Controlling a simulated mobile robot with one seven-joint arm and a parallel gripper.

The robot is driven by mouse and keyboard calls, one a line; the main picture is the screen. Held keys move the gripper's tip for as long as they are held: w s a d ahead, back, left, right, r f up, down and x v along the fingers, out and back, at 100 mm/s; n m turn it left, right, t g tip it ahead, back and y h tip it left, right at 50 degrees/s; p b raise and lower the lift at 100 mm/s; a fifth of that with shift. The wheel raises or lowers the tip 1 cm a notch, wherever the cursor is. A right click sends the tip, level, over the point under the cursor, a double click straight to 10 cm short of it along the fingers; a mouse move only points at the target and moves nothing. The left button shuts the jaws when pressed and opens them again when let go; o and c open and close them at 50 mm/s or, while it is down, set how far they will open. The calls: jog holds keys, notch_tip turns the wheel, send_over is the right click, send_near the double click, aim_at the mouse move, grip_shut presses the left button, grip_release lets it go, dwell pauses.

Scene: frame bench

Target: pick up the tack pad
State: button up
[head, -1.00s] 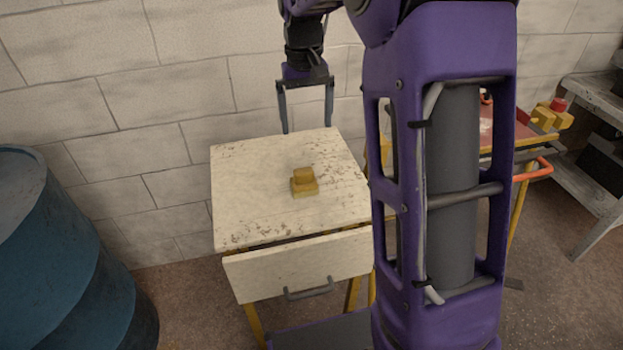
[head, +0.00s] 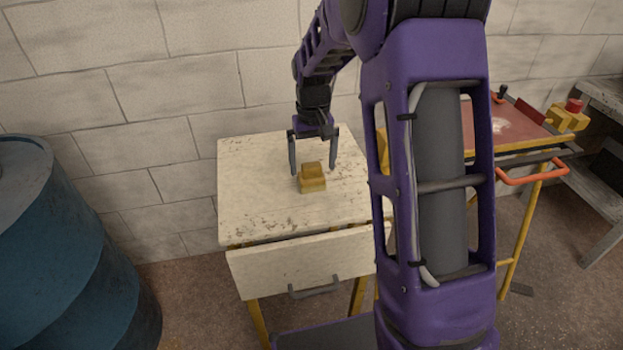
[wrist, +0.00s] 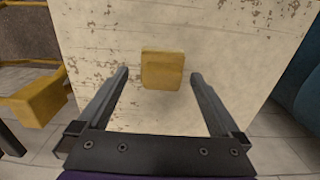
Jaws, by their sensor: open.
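The tack pad (head: 312,183) is a small yellow-tan block with a narrower raised top. It rests on the worn cream top of the small cabinet (head: 262,215). In the wrist view the tack pad (wrist: 162,71) lies between the lines of the two fingers, just beyond their tips. My gripper (head: 313,171) is open and empty, pointing down over the cabinet top, with a finger to each side of the pad in the head view. In the wrist view my gripper (wrist: 160,74) shows clear gaps on both sides of the pad. I cannot tell its exact height above the top.
The cabinet's drawer (head: 300,265) stands partly open at the front. A blue barrel (head: 65,250) is at the left. A red-topped yellow cart (head: 505,125) with an orange handle stands at the right. A block wall (head: 170,90) is behind. The rest of the cabinet top is clear.

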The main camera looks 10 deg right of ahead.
aim_at(311, 176)
notch_tip(311, 176, down, 5)
jog(key=shift+w+a+r+b, duration=0.1)
jog(key=shift+a+r+b, duration=0.1)
jog(key=shift+b, duration=0.2)
jog(key=shift+r, duration=0.1)
jog(key=c, duration=1.2)
notch_tip(311, 176, up, 10)
jog(key=shift+p, duration=0.95)
jog(key=shift+c, duration=0.2)
jog(key=o, duration=0.8)
jog(key=c, duration=0.6)
jog(key=shift+d, duration=0.2)
